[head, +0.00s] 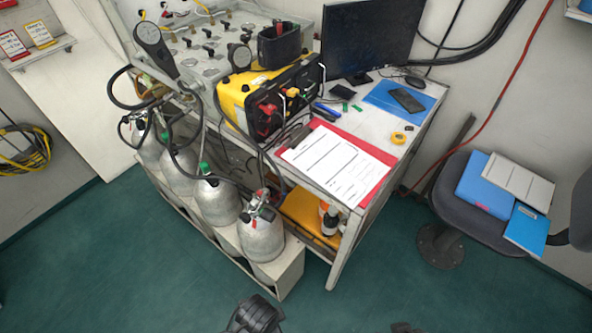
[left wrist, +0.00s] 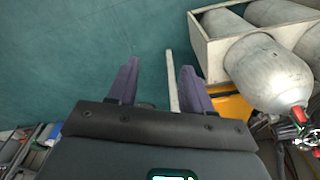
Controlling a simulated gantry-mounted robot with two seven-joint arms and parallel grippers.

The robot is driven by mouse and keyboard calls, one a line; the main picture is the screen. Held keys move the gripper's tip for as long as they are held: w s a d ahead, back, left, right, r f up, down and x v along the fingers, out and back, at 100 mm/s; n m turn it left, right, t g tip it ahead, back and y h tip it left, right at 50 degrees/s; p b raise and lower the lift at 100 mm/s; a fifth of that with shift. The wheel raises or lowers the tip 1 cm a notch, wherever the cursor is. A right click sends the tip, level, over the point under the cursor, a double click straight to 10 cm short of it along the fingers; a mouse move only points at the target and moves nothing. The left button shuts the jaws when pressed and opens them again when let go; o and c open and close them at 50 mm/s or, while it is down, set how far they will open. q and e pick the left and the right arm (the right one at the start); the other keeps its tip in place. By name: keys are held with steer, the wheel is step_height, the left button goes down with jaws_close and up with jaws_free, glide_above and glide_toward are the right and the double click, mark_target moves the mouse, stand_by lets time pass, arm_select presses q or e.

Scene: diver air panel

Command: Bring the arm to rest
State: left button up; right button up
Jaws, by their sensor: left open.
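My left gripper (left wrist: 160,66) shows in the left wrist view with its two dark fingers apart. Nothing is held between them. It is over the green floor, and a pale post shows beyond the gap between the fingers. In the head view, a dark part of my own arm shows at the bottom edge, in front of the cylinder rack (head: 284,277) and apart from it. Another small dark part shows at the bottom edge further right. My right gripper cannot be made out.
Grey gas cylinders (head: 262,238) stand in the rack along the desk. The desk carries a yellow-black unit (head: 233,93), a red clipboard (head: 376,153) and a monitor (head: 366,37). A chair (head: 452,177) with folders stands at right. The front floor (head: 150,270) is clear.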

arm_select(q)
steer(key=s+a+r+n+t, duration=0.1)
steer(key=s+a+r+n, duration=0.1)
steer(key=a+r+n, duration=0.4)
steer(key=s+a+r+n+t, duration=0.2)
steer(key=s+a+r+n, duration=0.15)
steer(key=a, duration=0.55)
step_height(320, 180, up, 36)
steer(key=n+p, duration=0.1)
steer(key=p, duration=3.5)
steer(key=shift+w+r+y, duration=0.25)
steer(key=shift+w+y, duration=0.05)
steer(key=shift+w, duration=0.1)
steer(key=shift+a, duration=0.1)
steer(key=shift+f, duration=0.1)
step_height(320, 180, down, 41)
steer(key=b, duration=4)
steer(key=shift+b, duration=0.3)
